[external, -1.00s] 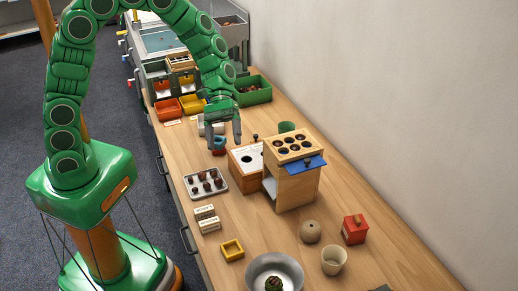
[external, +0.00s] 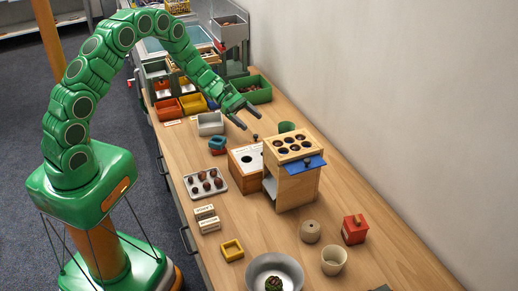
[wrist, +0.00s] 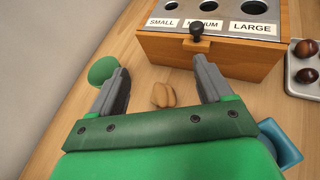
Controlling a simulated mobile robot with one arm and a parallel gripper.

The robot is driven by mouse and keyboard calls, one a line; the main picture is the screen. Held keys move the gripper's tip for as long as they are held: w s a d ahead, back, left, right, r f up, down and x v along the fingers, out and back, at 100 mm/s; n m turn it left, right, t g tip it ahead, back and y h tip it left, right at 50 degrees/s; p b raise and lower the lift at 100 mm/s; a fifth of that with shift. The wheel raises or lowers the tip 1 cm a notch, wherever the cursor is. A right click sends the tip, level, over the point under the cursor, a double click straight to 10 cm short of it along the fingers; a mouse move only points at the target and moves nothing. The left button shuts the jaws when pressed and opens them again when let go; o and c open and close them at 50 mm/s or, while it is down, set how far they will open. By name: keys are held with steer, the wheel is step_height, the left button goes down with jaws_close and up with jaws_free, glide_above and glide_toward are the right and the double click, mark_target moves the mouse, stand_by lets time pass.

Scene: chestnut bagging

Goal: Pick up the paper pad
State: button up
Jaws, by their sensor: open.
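I cannot pick out a paper pad for certain in either view. A small tan, two-lobed thing (wrist: 163,95) lies on the wooden table in the wrist view, between my fingers in the picture; I cannot tell whether it is the pad. My gripper (external: 250,121) is open and empty, above the table behind the sorting box. In the wrist view its two grey fingers (wrist: 160,70) stand well apart on either side of the tan thing, which appears to lie below them. The tan thing cannot be made out in the external view.
The wooden sorting box (wrist: 210,52), with SMALL to LARGE holes and a black knob, stands just beyond the fingers.

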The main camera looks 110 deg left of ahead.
steer(key=shift+n, duration=0.4)
steer(key=shift+s+a+f, duration=0.2)
steer(key=shift+a+f, duration=0.1)
steer(key=shift+f, duration=1.1)
steer(key=shift+s+a+f, duration=0.15)
steer(key=shift+a+f, duration=0.1)
steer(key=shift+f, duration=1.1)
steer(key=shift+s+a+f, duration=0.2)
steer(key=shift+a+f, duration=0.1)
steer(key=shift+f, duration=1.1)
steer(key=shift+y, duration=0.3)
steer(key=shift+x, duration=2.4)
steer(key=shift+r, duration=0.2)
steer(key=shift+c, duration=0.4)
steer(key=c, duration=1)
